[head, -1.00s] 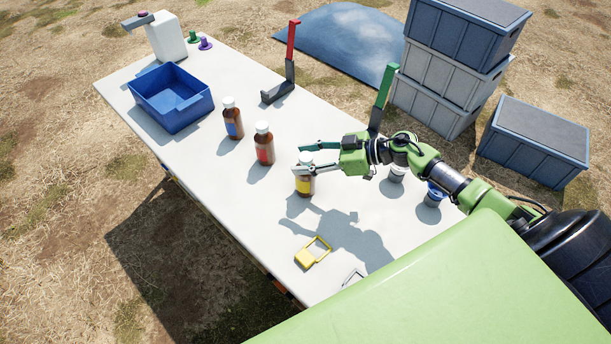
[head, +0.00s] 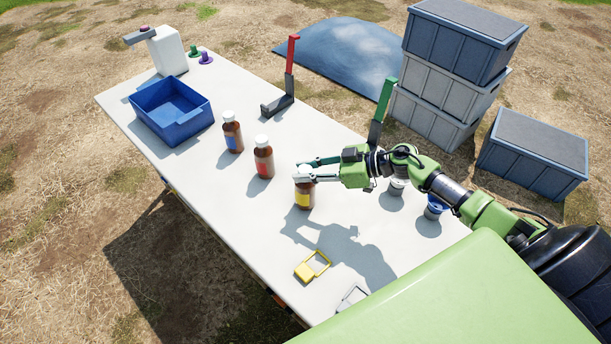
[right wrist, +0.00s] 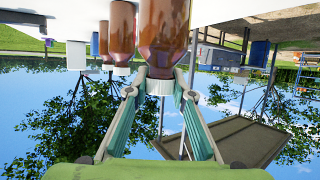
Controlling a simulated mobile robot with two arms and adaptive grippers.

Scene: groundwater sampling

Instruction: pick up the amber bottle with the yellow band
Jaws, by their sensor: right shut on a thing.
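The amber bottle with the yellow band (head: 304,198) stands upright on the white table (head: 235,190), nearest the front of the bottle row. My right gripper (head: 306,173) comes in from the right and is shut on the top of this bottle, around its white cap and neck. In the right wrist view, which is upside down, my right gripper (right wrist: 157,85) has a finger on each side of the cap, and the amber body (right wrist: 163,28) shows above it. The cap is partly hidden by the fingers in the head view. My left gripper is not in view.
A red-banded bottle (head: 264,160) and a blue-banded bottle (head: 232,134) stand to the left. A blue bin (head: 188,127) sits further back. A red-handled stand (head: 290,75), a green-handled one (head: 381,108), small jars (head: 435,208) and a yellow frame (head: 312,267) are nearby.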

